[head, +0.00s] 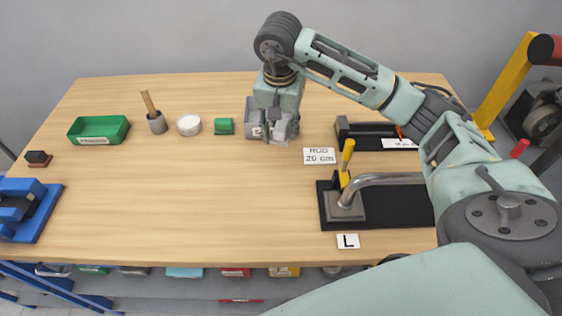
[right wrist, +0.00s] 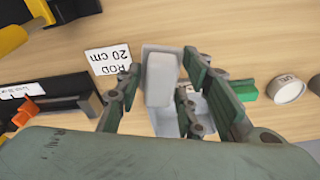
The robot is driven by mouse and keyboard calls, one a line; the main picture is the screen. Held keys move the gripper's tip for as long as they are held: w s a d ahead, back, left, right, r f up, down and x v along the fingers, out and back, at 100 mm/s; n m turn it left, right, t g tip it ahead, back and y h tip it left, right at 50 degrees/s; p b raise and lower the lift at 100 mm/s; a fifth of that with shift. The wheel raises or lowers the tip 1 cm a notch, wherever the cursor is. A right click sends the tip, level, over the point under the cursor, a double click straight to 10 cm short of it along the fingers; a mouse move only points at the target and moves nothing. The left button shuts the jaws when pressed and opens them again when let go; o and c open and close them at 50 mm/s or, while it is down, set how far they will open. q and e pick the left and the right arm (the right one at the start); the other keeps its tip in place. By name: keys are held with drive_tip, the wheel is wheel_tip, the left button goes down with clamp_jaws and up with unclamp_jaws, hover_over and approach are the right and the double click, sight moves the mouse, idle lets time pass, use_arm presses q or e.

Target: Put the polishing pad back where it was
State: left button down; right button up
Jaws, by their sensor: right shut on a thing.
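The polishing pad looks like a pale grey-white block (right wrist: 162,80) in the right wrist view. My right gripper (right wrist: 158,92) is shut on it, with fingers on both sides. The pad is over or inside a light grey open tray (right wrist: 150,49); I cannot tell whether it touches the tray floor. In the head view my right gripper (head: 281,136) points down at the tray (head: 250,117), at the back middle of the table, and hides much of the tray and pad. My left gripper is not in view.
A green block (head: 224,126), white round tub (head: 189,125), grey cup (head: 157,122) and green bin (head: 98,128) stand left of the tray. A "ROD 20 cm" card (head: 319,156) and a black fixture with a bent pipe (head: 384,180) are right. The table's front middle is clear.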

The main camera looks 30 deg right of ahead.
drive_tip(key=d, duration=0.1)
drive_tip(key=d+f+m, duration=0.1)
drive_tip(key=shift+w+d+f, duration=0.2)
drive_tip(key=shift+w+d, duration=0.05)
drive_tip(key=shift+d, duration=0.15)
drive_tip(key=p, duration=0.2)
hover_over(288, 159)
wheel_tip(288, 159, down, 5)
drive_tip(key=shift+a+f, duration=0.1)
wheel_tip(288, 159, down, 4)
drive_tip(key=shift+s+r+p, duration=0.15)
drive_tip(key=shift+r+p, duration=0.05)
drive_tip(key=shift+p, duration=0.15)
drive_tip(key=shift+f, duration=0.35)
drive_tip(key=o, duration=0.6)
drive_tip(key=shift+b, duration=0.3)
drive_tip(key=o, duration=0.5)
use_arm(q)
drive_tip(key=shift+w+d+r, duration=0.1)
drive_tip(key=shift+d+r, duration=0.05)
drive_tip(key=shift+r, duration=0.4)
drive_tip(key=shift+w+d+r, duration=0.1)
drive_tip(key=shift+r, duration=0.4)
